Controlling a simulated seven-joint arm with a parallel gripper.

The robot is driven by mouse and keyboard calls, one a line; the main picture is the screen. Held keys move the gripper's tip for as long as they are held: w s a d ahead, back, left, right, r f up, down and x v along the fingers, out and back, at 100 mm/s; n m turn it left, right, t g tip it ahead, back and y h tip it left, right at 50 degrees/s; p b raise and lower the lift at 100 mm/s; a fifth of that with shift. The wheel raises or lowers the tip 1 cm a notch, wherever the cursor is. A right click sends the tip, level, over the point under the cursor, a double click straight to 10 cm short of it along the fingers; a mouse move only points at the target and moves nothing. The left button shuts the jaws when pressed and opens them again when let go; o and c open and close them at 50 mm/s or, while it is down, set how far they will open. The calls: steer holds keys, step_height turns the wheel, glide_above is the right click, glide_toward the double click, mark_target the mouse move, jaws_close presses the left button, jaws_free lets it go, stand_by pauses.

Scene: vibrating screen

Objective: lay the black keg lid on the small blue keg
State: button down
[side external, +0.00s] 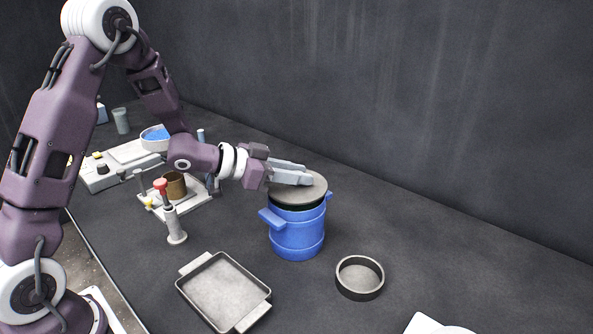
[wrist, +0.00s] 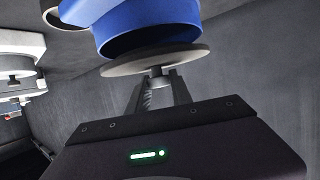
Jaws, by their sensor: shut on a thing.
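The black keg lid (side external: 312,192) shows as a dark grey disc over the small blue keg (side external: 298,236), which stands upright on the table. My gripper (side external: 303,178) is shut on the lid's knob from above. In the wrist view, the fingers (wrist: 158,90) grip the short knob, and the lid (wrist: 122,67) lies between them and the keg (wrist: 150,22). The lid is roughly centred over the keg's mouth, with a dark band beneath it. I cannot tell whether the lid touches the rim. The keg's mouth is mostly hidden by the lid.
A grey tray with handles (side external: 187,292) lies in front of the keg. A round dark dish (side external: 360,279) sits to the right. The wall rises behind.

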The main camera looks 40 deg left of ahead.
steer(key=shift+f, duration=0.95)
steer(key=c, duration=1.1)
jaws_free()
steer(key=v, duration=0.7)
steer(key=shift+s, duration=0.1)
steer(key=shift+r, duration=0.1)
